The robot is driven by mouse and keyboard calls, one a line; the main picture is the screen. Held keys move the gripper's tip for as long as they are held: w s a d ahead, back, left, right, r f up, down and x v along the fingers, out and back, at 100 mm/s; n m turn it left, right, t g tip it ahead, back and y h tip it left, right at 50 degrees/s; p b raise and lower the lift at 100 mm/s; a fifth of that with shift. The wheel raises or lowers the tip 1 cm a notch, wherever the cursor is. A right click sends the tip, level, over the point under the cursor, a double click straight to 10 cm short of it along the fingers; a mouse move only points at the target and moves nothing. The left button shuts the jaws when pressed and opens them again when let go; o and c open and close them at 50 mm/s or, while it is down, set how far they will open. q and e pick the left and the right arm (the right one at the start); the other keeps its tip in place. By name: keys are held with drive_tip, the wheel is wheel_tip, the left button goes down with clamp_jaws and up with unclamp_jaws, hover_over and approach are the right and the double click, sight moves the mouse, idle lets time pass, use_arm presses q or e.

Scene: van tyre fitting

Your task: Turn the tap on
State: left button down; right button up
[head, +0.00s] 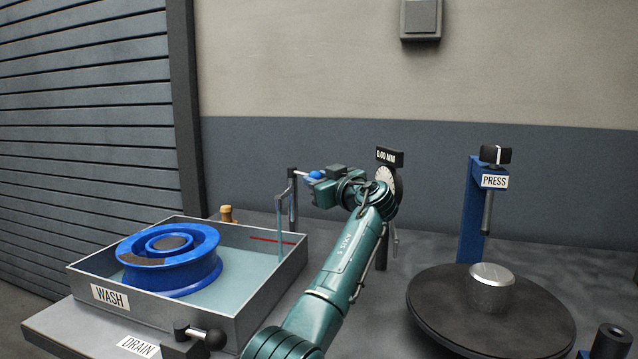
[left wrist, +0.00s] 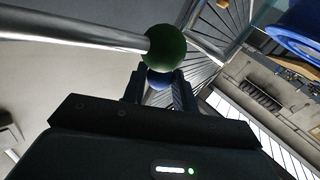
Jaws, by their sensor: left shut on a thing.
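The tap (head: 292,205) is a dark post at the back right of the wash tank. Its short lever ends in a blue ball (head: 316,175). My left gripper (head: 314,178) is shut on this ball, and its fingers partly hide it. In the left wrist view the blue ball (left wrist: 159,79) shows between the fingers. A green ball (left wrist: 165,46) on a metal rod is in front of it there. A thin bluish column of water (head: 281,232) stands between the spout and the tank. My right gripper is not in view.
The wash tank (head: 205,314) holds water and a blue wheel rim (head: 170,255); a red line (head: 272,239) marks its inner wall. A drain handle (head: 205,337) sticks out in front. A dial gauge (head: 386,178) stands behind my left arm. A round black turntable (head: 450,315) and blue press (head: 471,215) are right.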

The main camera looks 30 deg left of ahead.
use_arm(q)
drive_tip(key=shift+r, duration=0.1)
drive_tip(key=c, duration=1.1)
unclamp_jaws()
wheel_tip(320, 180, up, 10)
drive_tip(key=shift+f+p, duration=0.1)
drive_tip(key=shift+p, duration=0.65)
